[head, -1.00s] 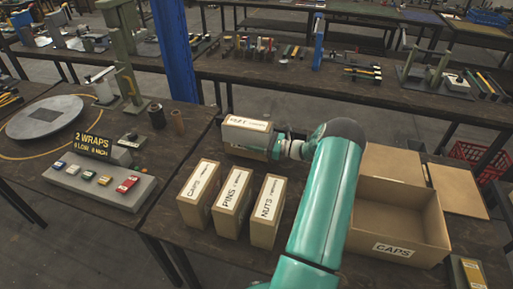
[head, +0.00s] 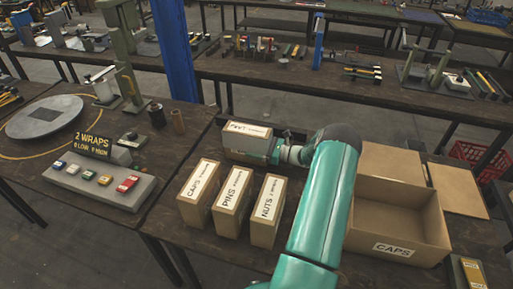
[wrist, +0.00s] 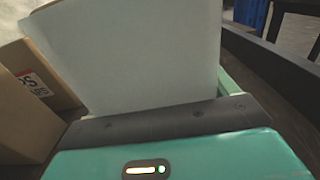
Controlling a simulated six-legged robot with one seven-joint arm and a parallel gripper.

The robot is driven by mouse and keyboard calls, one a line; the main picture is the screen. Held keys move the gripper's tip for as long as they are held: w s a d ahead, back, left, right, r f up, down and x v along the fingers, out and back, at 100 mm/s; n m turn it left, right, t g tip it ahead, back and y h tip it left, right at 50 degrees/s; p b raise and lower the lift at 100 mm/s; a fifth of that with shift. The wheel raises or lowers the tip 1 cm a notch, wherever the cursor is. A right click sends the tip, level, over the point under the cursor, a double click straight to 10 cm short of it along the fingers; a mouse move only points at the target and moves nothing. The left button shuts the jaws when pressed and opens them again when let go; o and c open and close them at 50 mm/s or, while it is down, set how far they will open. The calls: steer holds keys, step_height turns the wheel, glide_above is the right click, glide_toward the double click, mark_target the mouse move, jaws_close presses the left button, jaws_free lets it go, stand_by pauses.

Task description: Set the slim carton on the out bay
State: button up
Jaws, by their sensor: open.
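A tan carton with a white label (head: 237,142) sits at the back of the near bench, left of my gripper. My gripper (head: 263,152) is open, its pale green plate against or very close to the carton's right part; contact cannot be told. In the wrist view a large pale panel fills the middle above my gripper's dark bar. Whether it is a jaw plate or a carton face is unclear. Upright cartons marked CAPS (head: 199,192), PINS (head: 231,203) and NUTS (head: 266,212) stand in front. No out bay marking is readable.
An open box marked CAPS (head: 398,250) stands right of my arm with flaps spread. A button panel (head: 100,185) with a "2 WRAPS" sign (head: 92,144) and a round plate (head: 45,117) are on the left bench. A dark ledge runs behind the labelled carton.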

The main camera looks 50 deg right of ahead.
steer(key=v, duration=1.2)
steer(key=shift+r, duration=0.1)
